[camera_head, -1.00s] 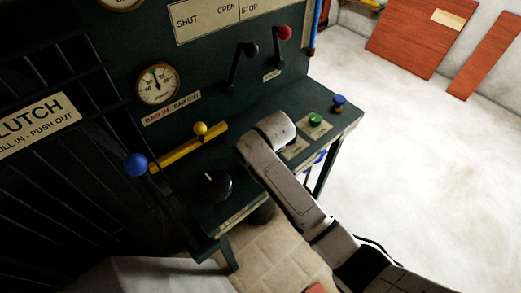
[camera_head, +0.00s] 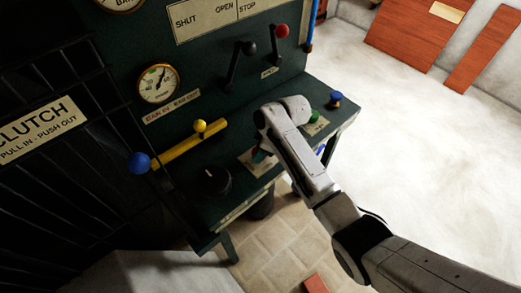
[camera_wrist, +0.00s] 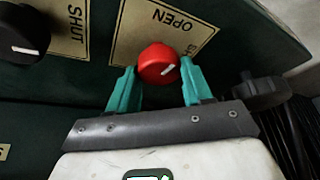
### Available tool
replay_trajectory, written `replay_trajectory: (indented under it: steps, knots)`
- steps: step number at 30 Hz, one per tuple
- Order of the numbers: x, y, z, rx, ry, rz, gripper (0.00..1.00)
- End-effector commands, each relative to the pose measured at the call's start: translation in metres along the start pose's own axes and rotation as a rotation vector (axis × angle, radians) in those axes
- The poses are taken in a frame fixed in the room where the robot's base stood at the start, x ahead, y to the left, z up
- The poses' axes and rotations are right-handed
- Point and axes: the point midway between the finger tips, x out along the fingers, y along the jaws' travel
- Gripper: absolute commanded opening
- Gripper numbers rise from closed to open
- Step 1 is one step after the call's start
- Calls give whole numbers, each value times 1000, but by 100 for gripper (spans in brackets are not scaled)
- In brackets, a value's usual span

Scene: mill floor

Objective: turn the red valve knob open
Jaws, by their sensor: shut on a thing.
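The red valve knob (camera_wrist: 158,63) is in the wrist view, on a cream plate (camera_wrist: 128,40) lettered OPEN, which appears upside down there. A white pointer mark on the knob points toward the lower right of that view. My gripper (camera_wrist: 157,72) has its two teal fingers on either side of the knob, shut on it. In the head view my gripper (camera_head: 261,156) shows as a bit of teal beside my arm, over the console top; the red knob is hidden there.
A black knob (camera_wrist: 22,34) by the word SHUT is beside it in the wrist view. The console (camera_head: 225,212) also carries a black dial (camera_head: 215,181), a green button (camera_head: 314,115), a blue knob (camera_head: 336,99) and a yellow lever (camera_head: 190,145). Open floor (camera_head: 410,130) lies right.

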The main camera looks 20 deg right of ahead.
Motion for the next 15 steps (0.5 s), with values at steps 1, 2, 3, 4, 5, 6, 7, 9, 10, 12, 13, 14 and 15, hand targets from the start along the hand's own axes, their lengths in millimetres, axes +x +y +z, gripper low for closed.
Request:
replay_trajectory:
  steps: [1, 2, 3, 4, 5, 6, 7, 9, 10, 12, 13, 14, 15]
  knots:
    - [1, 1, 0, -27, 0, -11, 19]
    - [1, 1, 0, -44, -1, -18, 19]
    - [1, 1, 0, -64, 0, -26, 19]
    - [1, 1, 0, -78, 0, -32, 19]
    - [1, 1, 0, -91, 0, -38, 19]
    - [1, 1, 0, -107, -1, -45, 19]
    - [1, 1, 1, -118, -1, -50, 19]
    - [1, 1, 0, -140, -1, -58, 19]
    - [1, 2, 0, -148, -1, -61, 19]
    - [0, 1, 0, -162, 0, -66, 19]
    - [0, 1, 0, -166, 0, -69, 19]
    - [0, 1, 0, -170, 0, -70, 19]
    - [0, 1, 0, -175, 0, -72, 19]
